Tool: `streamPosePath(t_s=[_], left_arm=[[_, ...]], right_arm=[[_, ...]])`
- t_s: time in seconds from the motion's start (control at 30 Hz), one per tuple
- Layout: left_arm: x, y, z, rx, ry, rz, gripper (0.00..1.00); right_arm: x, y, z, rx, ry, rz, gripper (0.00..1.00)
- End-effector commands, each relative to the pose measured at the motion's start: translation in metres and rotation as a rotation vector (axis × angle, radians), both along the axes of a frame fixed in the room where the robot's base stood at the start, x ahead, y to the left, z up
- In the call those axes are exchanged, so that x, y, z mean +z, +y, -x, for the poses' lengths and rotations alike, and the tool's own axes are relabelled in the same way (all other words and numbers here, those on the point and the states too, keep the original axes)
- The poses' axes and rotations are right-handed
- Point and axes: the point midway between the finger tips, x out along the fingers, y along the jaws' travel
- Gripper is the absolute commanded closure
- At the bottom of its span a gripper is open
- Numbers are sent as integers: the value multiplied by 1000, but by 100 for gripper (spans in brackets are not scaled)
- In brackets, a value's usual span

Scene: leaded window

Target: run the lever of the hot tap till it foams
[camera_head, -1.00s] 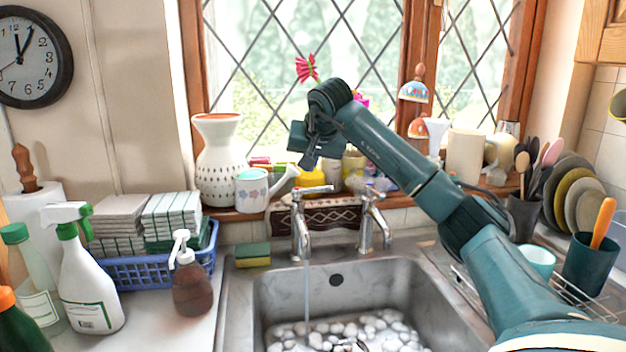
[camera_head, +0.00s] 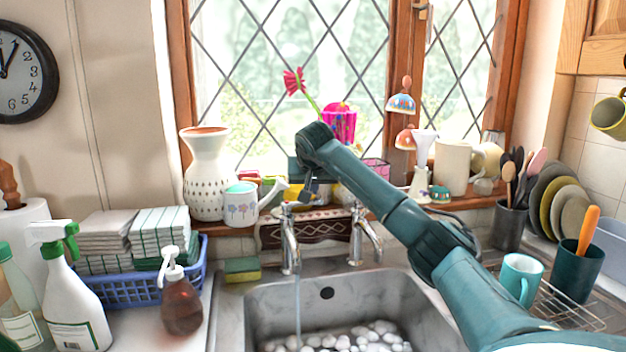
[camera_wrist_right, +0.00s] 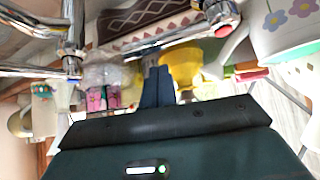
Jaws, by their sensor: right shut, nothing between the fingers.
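The hot tap (camera_head: 290,245) is the left chrome tap at the back of the sink, and a thin stream of water runs from its spout. Its lever (camera_wrist_right: 180,38) shows in the wrist view with a red dot at its end. My right gripper (camera_head: 308,190) is shut and empty, just above and beside that lever in the head view. In the wrist view its closed fingers (camera_wrist_right: 158,86) lie close to the lever; I cannot tell whether they touch. No foam is clear in the sink (camera_head: 262,305). My left gripper is out of view.
The cold tap (camera_head: 365,240) stands to the right, its lever hidden by my arm. A watering can (camera_head: 241,204) and a vase (camera_head: 206,180) stand on the sill close to the left. A sponge (camera_head: 242,270) lies left of the taps. White pebbles (camera_head: 345,340) lie in the basin.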

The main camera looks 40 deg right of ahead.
Motion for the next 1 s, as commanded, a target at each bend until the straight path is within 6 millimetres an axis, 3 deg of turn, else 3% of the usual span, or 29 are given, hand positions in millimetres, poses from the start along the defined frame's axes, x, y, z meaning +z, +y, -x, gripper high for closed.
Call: streamPosePath(t_s=[0.33, 1.0], left_arm=[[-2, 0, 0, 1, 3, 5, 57], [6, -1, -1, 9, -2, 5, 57]], right_arm=[[-5, 16, 20, -1, 1, 0, 100], [-4, 19, 25, -1, 3, 2, 100]])
